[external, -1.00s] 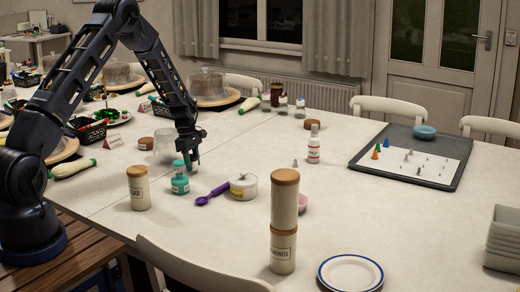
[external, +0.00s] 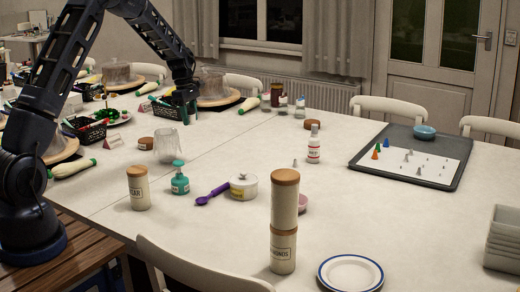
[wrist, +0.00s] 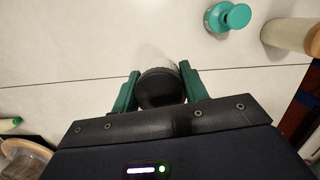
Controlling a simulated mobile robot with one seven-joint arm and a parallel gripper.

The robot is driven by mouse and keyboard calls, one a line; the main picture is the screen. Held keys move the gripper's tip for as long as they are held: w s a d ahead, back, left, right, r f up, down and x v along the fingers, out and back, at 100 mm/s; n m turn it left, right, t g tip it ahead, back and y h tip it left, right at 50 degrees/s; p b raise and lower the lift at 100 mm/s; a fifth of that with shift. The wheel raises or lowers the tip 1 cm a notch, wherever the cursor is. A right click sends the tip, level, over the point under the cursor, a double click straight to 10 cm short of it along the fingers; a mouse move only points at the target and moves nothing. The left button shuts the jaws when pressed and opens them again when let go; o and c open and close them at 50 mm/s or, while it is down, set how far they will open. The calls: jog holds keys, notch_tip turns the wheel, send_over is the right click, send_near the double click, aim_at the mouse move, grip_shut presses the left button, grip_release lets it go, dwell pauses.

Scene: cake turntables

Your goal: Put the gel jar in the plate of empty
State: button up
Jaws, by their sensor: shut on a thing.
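My gripper (external: 184,110) is raised over the far left part of the table. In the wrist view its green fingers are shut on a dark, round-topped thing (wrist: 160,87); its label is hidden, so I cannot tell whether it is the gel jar. A teal jar (external: 180,183) with a pale label too small to read stands on the table, well apart from my gripper; it also shows in the wrist view (wrist: 228,17). An empty white plate (external: 350,272) with a blue rim lies at the front edge.
A cream canister (external: 138,190), a purple spoon (external: 212,193), a white pot (external: 243,187) and a clear glass (external: 167,145) stand near the teal jar. Stacked canisters (external: 283,252) rise left of the plate. A grey tray (external: 445,180) is at right.

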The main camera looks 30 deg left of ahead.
jog(key=s+d+m, duration=0.1)
jog(key=d+m, duration=0.2)
jog(key=d, duration=1)
jog(key=s+d+m+g, duration=0.1)
jog(key=d+m, duration=0.2)
jog(key=d, duration=1.1)
jog(key=s+d+m, duration=0.2)
jog(key=d+m, duration=0.1)
jog(key=d, duration=1)
jog(key=m+g+y, duration=0.1)
jog(key=m+y, duration=0.1)
jog(key=m, duration=0.8)
send_over(349, 279)
jog(key=f, duration=1.9)
jog(key=shift+w+d, duration=0.1)
jog(key=shift+w, duration=0.1)
jog(key=shift+f, duration=0.1)
jog(key=o, duration=1)
